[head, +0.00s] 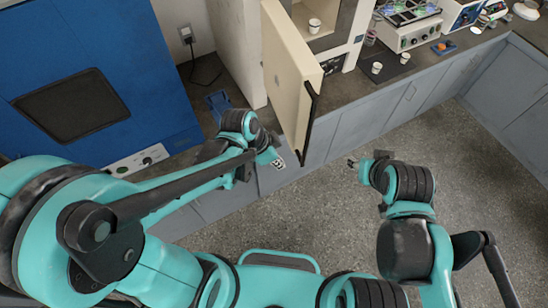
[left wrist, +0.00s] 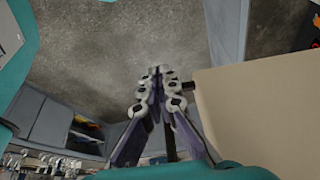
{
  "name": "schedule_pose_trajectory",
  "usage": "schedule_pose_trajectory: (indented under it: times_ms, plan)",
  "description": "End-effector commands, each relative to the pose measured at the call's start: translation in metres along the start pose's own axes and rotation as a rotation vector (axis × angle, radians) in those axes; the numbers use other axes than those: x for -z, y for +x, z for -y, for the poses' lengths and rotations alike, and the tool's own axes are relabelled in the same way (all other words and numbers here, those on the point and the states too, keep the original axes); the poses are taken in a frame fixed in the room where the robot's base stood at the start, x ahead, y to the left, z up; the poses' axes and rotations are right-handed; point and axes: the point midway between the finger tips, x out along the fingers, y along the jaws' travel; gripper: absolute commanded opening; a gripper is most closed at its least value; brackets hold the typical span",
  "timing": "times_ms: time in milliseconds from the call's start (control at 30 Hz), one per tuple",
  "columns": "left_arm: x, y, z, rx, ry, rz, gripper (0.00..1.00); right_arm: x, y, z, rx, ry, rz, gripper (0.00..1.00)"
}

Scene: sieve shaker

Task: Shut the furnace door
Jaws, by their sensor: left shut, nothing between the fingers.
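The furnace door (head: 288,70) is a cream panel standing open, swung out from the furnace (head: 336,42) over the counter's front edge. A dark bar runs down its free edge. A small white cup sits inside the furnace chamber. My left gripper (head: 278,164) is shut and empty, low on the left side of the door, near its free end. In the left wrist view the closed fingertips (left wrist: 160,74) are just left of the cream door panel (left wrist: 262,110); I cannot tell if they touch it. My right gripper (head: 352,162) is over the floor, right of the door.
A blue cabinet (head: 150,60) with a dark window stands at the left. Small cups on a dark mat (head: 388,67) and several instruments sit on the counter to the right. Grey cupboards (head: 360,115) run beneath. The floor (head: 320,215) between my arms is clear.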

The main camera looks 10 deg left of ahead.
Motion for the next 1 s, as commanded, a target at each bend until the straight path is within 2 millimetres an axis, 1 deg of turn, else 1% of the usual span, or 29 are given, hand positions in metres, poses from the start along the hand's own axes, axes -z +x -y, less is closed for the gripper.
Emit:
schedule_pose_trajectory:
  times_ms: [33, 100, 200, 300, 400, 867, 1000]
  plan:
    - [0.0, 0.013, 0.001, 0.0, 0.002, 0.0, 0.0, -0.003, 0.004, 0.0, 0.0, 0.0, 0.0, 0.4]
    - [0.0, 0.027, 0.0, 0.0, 0.001, 0.0, 0.0, -0.005, 0.007, 0.0, 0.0, 0.0, 0.0, 0.4]
    - [0.017, 0.029, 0.0, -0.002, 0.003, 0.0, 0.0, -0.003, 0.004, 0.0, 0.0, 0.0, 0.0, 0.4]
    - [0.028, 0.033, 0.0, -0.001, 0.002, 0.0, 0.0, -0.002, 0.003, 0.0, 0.0, 0.0, 0.0, 0.4]
    - [0.034, 0.036, 0.0, 0.0, 0.001, 0.0, 0.0, -0.002, 0.003, 0.0, 0.0, 0.0, 0.0, 0.4]
    - [0.038, 0.037, 0.0, 0.0, -0.001, 0.0, 0.0, -0.002, 0.003, 0.0, 0.0, 0.0, 0.0, 0.4]
    - [0.047, 0.041, -0.001, 0.0, 0.001, 0.0, 0.0, -0.003, 0.005, 0.0, 0.0, 0.0, 0.0, 0.4]
